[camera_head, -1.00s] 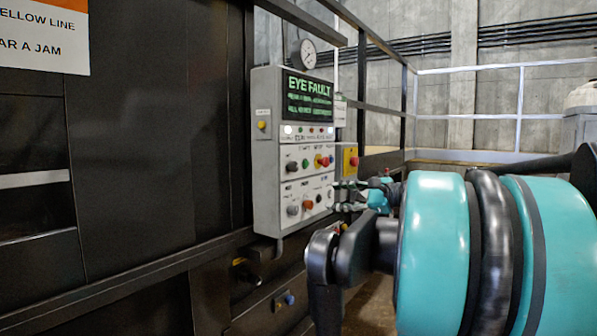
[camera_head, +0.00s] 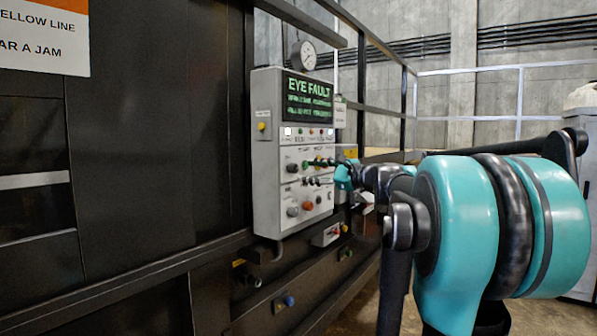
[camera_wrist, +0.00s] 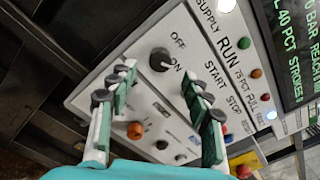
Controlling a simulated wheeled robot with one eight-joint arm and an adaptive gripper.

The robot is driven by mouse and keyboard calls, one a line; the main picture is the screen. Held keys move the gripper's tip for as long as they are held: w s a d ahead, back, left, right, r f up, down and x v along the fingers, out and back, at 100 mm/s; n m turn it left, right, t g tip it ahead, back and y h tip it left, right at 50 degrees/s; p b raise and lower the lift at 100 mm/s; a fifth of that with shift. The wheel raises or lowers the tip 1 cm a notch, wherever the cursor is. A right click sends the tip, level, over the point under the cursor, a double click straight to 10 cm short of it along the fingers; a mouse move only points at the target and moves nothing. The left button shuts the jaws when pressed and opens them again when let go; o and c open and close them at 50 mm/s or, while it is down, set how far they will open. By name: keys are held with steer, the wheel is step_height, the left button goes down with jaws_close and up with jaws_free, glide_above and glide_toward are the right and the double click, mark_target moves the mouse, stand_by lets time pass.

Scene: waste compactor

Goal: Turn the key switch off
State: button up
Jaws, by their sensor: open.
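The key switch (camera_wrist: 160,60) is a dark round knob on the grey control panel, with OFF printed above it and ON below it in the wrist view. Which label it points to is not clear. In the head view the knob (camera_head: 292,167) is at the panel's left, in the upper control row. My gripper (camera_wrist: 158,82) is open, its two fingers spread with the switch just ahead of the gap between the tips. In the head view my gripper (camera_head: 318,170) is in front of the panel, just right of the switch, covering some buttons. No contact is visible.
An orange button (camera_wrist: 135,130) and other black knobs share the panel face close to my fingers. The screen (camera_head: 308,98) reads EYE FAULT. A dark machine wall (camera_head: 130,130) is left of the panel, and a railing (camera_head: 470,70) runs behind.

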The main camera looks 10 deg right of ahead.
mark_target(296, 169)
steer(key=shift+x, duration=2.5)
jaws_close()
steer(key=n, duration=0.5)
steer(key=shift+n, duration=0.4)
steer(key=n, duration=0.6)
steer(key=shift+n, duration=0.3)
